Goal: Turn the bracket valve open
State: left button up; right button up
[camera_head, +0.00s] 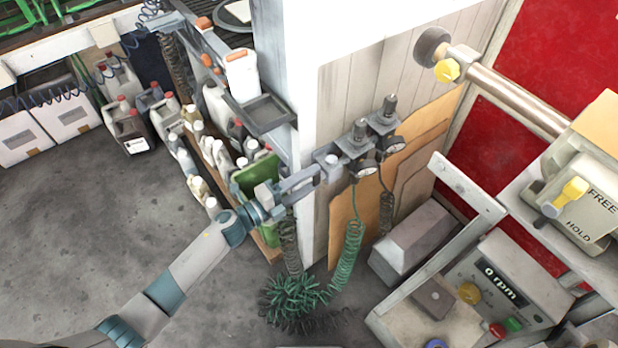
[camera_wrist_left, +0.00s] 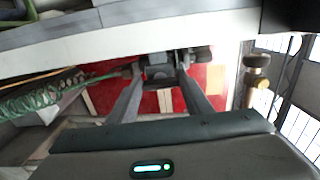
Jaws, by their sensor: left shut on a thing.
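The bracket valve (camera_head: 333,159) is a grey fitting on the wall bracket at the corner of the white pillar, left of two regulators with gauges. My left gripper (camera_head: 318,172) reaches it from the left, with its fingers at the fitting. In the left wrist view, the two fingers (camera_wrist_left: 160,75) close on either side of a grey block, the valve (camera_wrist_left: 160,68). The fingers partly hide it, and I cannot tell how far it is turned. My right gripper is not in view.
Two regulators (camera_head: 385,125) and a green coiled hose (camera_head: 350,250) are close to the right of the gripper. A shelf with bottles (camera_head: 215,130) stands left of the pillar. A machine showing "0 rpm" (camera_head: 500,285) is at lower right. The grey floor (camera_head: 60,230) at left is clear.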

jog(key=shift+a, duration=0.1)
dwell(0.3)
pick_arm(q)
jog(key=o, duration=1.1)
jog(key=shift+c, duration=0.2)
jog(key=shift+a, duration=0.1)
jog(key=b+v, duration=0.4)
jog(key=v, duration=1.3)
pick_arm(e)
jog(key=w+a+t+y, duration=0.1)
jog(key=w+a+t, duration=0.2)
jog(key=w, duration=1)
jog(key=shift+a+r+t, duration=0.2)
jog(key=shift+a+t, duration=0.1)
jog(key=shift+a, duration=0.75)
pick_arm(q)
jog(key=shift+s+a, duration=0.1)
